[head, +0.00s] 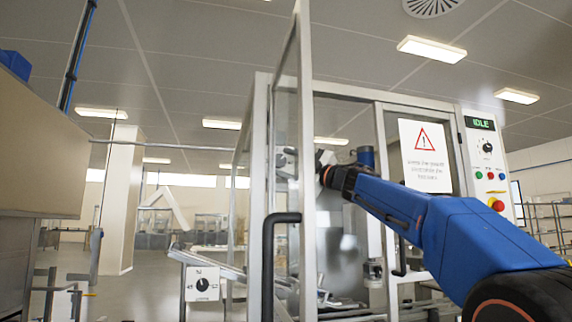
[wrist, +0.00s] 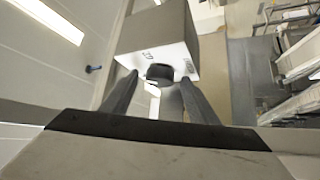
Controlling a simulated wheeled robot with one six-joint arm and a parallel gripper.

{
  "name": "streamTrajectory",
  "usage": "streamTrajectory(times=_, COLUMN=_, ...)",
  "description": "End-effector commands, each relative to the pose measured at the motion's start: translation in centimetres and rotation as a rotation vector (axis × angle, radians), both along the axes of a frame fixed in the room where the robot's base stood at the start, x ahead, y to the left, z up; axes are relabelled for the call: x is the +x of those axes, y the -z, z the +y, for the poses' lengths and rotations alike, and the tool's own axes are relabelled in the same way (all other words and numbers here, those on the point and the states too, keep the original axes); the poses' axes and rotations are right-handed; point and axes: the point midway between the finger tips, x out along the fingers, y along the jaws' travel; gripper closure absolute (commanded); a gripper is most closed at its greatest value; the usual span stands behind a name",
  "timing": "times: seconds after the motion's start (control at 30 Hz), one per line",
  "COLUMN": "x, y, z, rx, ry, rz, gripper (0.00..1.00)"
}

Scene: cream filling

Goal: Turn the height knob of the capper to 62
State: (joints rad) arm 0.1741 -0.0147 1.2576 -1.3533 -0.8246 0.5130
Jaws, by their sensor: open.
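In the wrist view, a grey box with a white front face (wrist: 178,52) carries a dark round knob (wrist: 160,73). Small printed marks sit on either side of the knob, too blurred to read surely. My gripper (wrist: 159,80) is open, with its two dark fingers on either side of the knob. I cannot tell whether the fingers touch it. In the head view, my blue arm reaches through the open machine front. The light box (head: 286,162) shows just left of my gripper (head: 308,166); the knob's setting cannot be read there.
A framed glass door with a dark handle (head: 268,262) stands left of my arm. A white dial plate (head: 202,284) is at lower left. A warning sign (head: 425,156) and a control panel (head: 490,172) reading IDLE are at the right.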

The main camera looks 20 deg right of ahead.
Motion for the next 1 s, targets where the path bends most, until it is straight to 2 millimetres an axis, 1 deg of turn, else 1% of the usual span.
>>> streamTrajectory(times=0.1, x=-0.01, y=0.0, z=-0.02, rx=0.0, ry=0.0, rz=0.0, gripper=0.46)
streamTrajectory(times=0.13, x=-0.01, y=0.01, z=-0.02, rx=0.0, ry=0.0, rz=0.0, gripper=0.51)
streamTrajectory(times=0.17, x=-0.01, y=0.0, z=-0.02, rx=0.0, ry=0.0, rz=0.0, gripper=0.58)
streamTrajectory(times=0.2, x=-0.01, y=0.01, z=-0.02, rx=0.0, ry=0.0, rz=0.0, gripper=0.67)
streamTrajectory(times=0.27, x=-0.01, y=0.01, z=-0.02, rx=0.0, ry=0.0, rz=0.0, gripper=0.82)
streamTrajectory(times=0.3, x=-0.01, y=0.02, z=-0.03, rx=0.0, ry=0.0, rz=0.0, gripper=0.87)
streamTrajectory(times=0.5, x=-0.02, y=0.06, z=0.0, rx=0.008, ry=0.0, rz=0.001, gripper=0.87)
streamTrajectory(times=0.67, x=0.01, y=0.2, z=0.03, rx=0.051, ry=0.0, rz=0.002, gripper=0.87)
streamTrajectory(times=1.0, x=-0.03, y=0.57, z=0.43, rx=0.252, ry=-0.003, rz=0.004, gripper=0.87)
